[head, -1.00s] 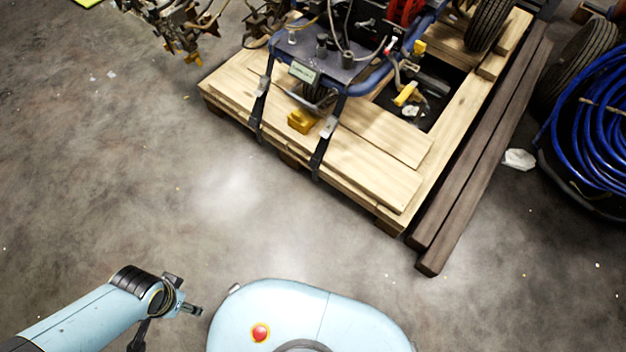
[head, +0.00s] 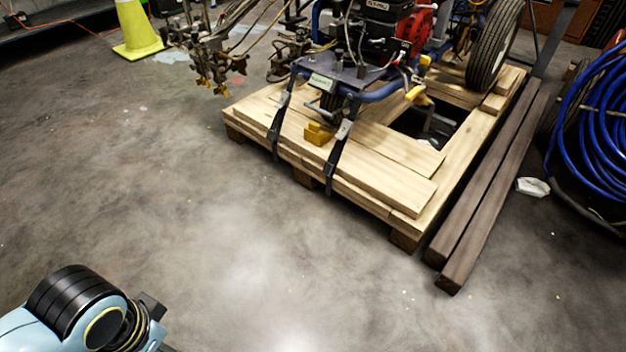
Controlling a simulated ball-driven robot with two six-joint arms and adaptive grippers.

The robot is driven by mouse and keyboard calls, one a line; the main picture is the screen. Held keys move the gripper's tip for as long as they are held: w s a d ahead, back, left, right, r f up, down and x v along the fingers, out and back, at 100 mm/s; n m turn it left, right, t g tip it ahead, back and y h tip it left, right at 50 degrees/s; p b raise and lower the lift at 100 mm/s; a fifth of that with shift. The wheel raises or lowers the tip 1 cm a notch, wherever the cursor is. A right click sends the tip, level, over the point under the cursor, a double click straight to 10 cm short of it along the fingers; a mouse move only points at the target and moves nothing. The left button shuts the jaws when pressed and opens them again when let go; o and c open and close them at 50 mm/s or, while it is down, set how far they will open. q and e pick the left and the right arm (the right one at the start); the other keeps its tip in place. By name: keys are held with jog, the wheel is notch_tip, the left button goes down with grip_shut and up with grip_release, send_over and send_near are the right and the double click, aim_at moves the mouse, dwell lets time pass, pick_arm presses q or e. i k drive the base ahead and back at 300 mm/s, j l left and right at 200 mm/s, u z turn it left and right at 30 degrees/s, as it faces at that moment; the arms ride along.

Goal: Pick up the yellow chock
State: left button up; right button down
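The yellow chock (head: 318,134) sits on the wooden pallet (head: 370,176), near its front edge. It lies in front of the line striper's front wheel, between two black straps that run down over the pallet edge. The line striper (head: 375,50) stands on the pallet. My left arm shows at the lower left of the head view, far from the chock, and its fingers are cut off by the frame edge. My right gripper is not in the head view.
Two dark beams (head: 490,190) lie on the floor along the pallet's right side. A blue hose coil (head: 595,130) stands at the right. A crumpled white scrap (head: 533,187) lies near it. A yellow-green cone (head: 137,30) stands at the back left. The floor before the pallet is clear.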

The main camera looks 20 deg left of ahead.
aim_at(314, 134)
jog(key=i+j+u, duration=0.65)
jog(key=i+j, duration=0.2)
jog(key=i+j+u, duration=0.3)
jog(key=i, duration=0.25)
jog(key=l, duration=0.1)
